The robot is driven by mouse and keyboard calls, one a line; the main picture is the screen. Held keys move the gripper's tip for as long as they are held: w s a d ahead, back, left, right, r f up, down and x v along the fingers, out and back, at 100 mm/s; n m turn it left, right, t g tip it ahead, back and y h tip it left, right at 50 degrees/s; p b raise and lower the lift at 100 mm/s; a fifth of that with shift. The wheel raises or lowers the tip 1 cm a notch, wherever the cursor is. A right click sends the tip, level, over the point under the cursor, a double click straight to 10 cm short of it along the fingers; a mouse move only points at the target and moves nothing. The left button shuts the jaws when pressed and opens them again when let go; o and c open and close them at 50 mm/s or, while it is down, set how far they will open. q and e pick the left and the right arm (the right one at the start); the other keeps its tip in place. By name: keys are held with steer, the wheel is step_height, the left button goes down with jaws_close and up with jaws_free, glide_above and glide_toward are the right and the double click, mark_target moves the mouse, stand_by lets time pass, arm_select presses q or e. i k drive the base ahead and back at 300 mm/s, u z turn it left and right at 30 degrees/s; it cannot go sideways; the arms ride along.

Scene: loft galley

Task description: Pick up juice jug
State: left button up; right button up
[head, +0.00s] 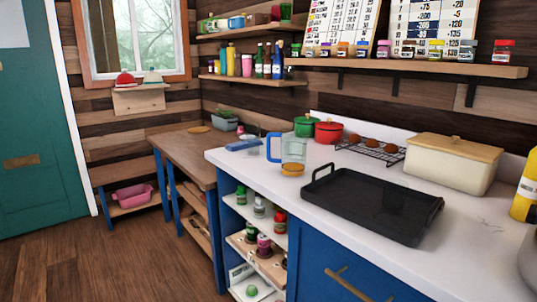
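A clear jug (293,150) with a blue handle on its left side stands upright on the white counter (440,268), near its left end. A little orange shows at the jug's bottom, which looks like juice, or an orange thing just in front of it. Neither my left gripper nor my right gripper shows in the head view.
A black tray (370,203) with raised handles lies right of the jug. Behind are a green pot (304,127), a red pot (328,132), a cooling rack (370,150) with brown rolls and a cream bread box (452,165). A blue item (243,145) lies left of the jug.

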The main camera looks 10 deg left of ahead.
mark_target(294, 140)
steer(key=u, duration=1.95)
steer(key=i, duration=2.35)
steer(key=z, duration=3.5)
